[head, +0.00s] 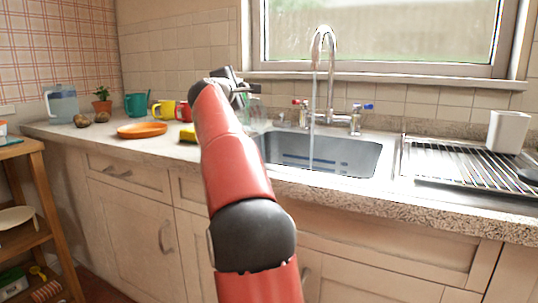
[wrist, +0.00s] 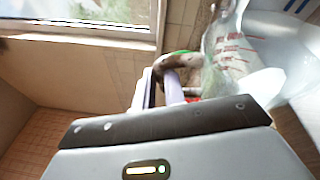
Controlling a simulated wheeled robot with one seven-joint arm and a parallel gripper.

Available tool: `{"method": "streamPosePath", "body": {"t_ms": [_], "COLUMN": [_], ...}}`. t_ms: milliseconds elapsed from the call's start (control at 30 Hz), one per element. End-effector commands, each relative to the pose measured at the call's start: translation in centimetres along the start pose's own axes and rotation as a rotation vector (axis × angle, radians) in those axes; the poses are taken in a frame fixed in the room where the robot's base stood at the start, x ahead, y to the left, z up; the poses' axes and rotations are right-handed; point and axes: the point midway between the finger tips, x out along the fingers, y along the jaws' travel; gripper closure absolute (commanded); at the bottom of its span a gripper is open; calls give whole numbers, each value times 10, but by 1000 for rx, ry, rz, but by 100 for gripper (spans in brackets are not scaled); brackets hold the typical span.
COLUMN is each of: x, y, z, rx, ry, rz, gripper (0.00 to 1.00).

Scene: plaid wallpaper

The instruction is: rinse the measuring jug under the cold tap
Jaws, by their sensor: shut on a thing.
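The clear measuring jug (wrist: 228,48) with red markings is at the upper right of the wrist view. My gripper (wrist: 170,80) is shut on it, seemingly at the handle; the exact grip is partly hidden. In the head view my gripper (head: 240,86) is above the counter left of the sink, and the jug (head: 257,114) shows faintly beside my arm. The chrome tap (head: 331,60) has a stream of water (head: 312,120) falling into the sink (head: 340,157). The jug is left of the stream, apart from it. The blue-marked cold handle (head: 361,107) is right of the spout, the red-marked handle (head: 299,103) left.
A drying rack (head: 470,163) with a white container (head: 507,131) is right of the sink.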

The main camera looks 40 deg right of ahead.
Motion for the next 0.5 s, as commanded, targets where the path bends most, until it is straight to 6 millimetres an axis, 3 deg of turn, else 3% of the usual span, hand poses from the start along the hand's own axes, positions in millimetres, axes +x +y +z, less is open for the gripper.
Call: {"method": "streamPosePath", "body": {"t_ms": [500], "x": [-7], "y": [-7], "z": [10], "rx": [57], "ry": [-8], "rz": [27], "gripper": [100]}}
